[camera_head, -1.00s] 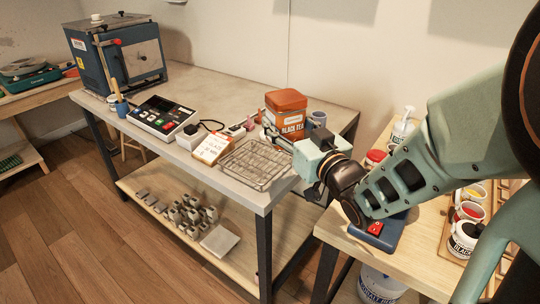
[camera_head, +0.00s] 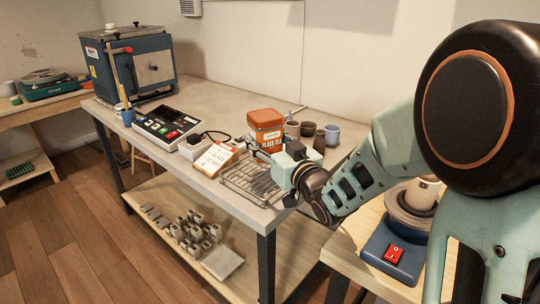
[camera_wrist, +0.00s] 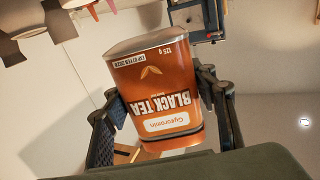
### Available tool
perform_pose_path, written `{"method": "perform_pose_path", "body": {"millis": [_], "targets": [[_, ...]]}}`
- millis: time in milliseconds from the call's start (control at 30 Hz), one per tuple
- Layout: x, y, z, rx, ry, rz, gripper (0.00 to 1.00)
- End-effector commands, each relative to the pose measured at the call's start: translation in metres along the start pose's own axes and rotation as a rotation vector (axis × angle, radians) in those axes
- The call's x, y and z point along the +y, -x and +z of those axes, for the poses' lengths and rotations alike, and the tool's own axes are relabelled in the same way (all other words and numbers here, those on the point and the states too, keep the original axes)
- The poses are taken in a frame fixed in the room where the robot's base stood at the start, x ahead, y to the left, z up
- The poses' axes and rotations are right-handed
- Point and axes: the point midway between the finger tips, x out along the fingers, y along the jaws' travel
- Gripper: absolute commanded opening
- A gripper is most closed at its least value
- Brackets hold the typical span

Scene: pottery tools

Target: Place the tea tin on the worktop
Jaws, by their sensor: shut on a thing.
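The tea tin (camera_head: 265,119) is an orange box with a rounded lid and a "BLACK TEA" label. My gripper (camera_head: 265,150) is shut on it, with one finger on each side in the wrist view (camera_wrist: 168,112). The tin (camera_wrist: 152,80) looks upside down in that view and upright in the head view.
A wire rack (camera_head: 245,182) lies just in front of the tin. Cups (camera_head: 331,135) stand close on the right. A blue kiln (camera_head: 130,62) stands at the far left end. The back middle is clear.

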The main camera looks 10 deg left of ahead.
Motion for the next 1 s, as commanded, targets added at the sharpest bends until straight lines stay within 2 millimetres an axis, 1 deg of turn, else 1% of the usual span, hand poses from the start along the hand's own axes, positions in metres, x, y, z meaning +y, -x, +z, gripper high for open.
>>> {"method": "perform_pose_path", "body": {"millis": [33,100,200,367,433,500,600,867,1000], "targets": [[-0.001,-0.008,0.013,0.002,-0.001,-0.002,0.21],[-0.001,-0.015,0.021,0.003,-0.001,0.0,0.21],[-0.001,-0.022,0.026,0.004,0.001,-0.001,0.21],[-0.001,-0.027,0.032,0.004,0.0,0.0,0.21],[-0.002,-0.033,0.04,0.003,0.0,0.0,0.21],[-0.001,-0.032,0.054,0.001,-0.001,0.001,0.21],[-0.002,-0.032,0.067,0.003,0.0,0.001,0.21],[-0.002,-0.032,0.066,0.005,0.001,0.001,0.21],[-0.001,-0.031,0.07,0.005,0.001,0.001,0.21]]}}
